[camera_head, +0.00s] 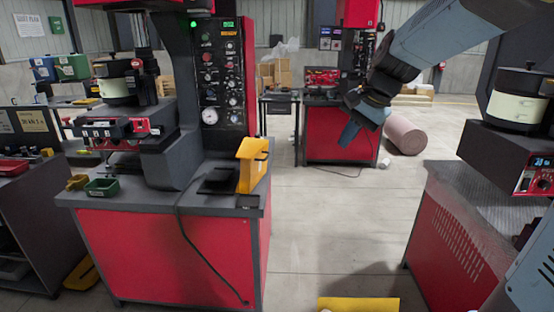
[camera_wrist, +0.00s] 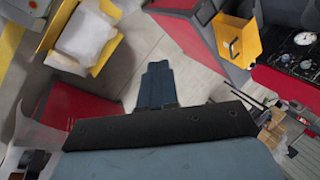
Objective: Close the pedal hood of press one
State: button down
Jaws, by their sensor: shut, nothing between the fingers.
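A yellow hood (camera_head: 252,165) stands upright at the right front of the grey top of the near left press (camera_head: 168,250). A dark flat plate (camera_head: 218,183) lies just left of it, uncovered, so the hood looks raised. The yellow hood also shows in the wrist view (camera_wrist: 247,42), at the upper right. I cannot read a press number. My gripper (camera_head: 348,136) hangs in the air to the right of the hood, over the aisle, well apart from it. Its blue fingers are together and empty, and also show in the wrist view (camera_wrist: 157,78).
A control panel (camera_head: 220,75) rises behind the hood. A black cable (camera_head: 200,255) hangs down the press front. Another press (camera_head: 470,215) stands at the right.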

jog(key=w+a+f+m+y, duration=0.25)
jog(key=w+f+m, duration=0.35)
jog(key=w, duration=0.5)
jog(key=w+a+f+m+y, duration=0.1)
jog(key=w+f+m+y, duration=0.2)
jog(key=w+f, duration=0.65)
jog(key=w+a+f+m+y, duration=0.2)
jog(key=w+f+m, duration=0.3)
jog(key=w, duration=0.9)
jog(key=w+a+f, duration=0.1)
jog(key=a, duration=0.5)
jog(key=w+a+f, duration=0.1)
jog(key=a+f, duration=0.1)
jog(key=a, duration=0.4)
jog(key=shift+w+a, duration=0.2)
jog(key=shift+w, duration=0.2)
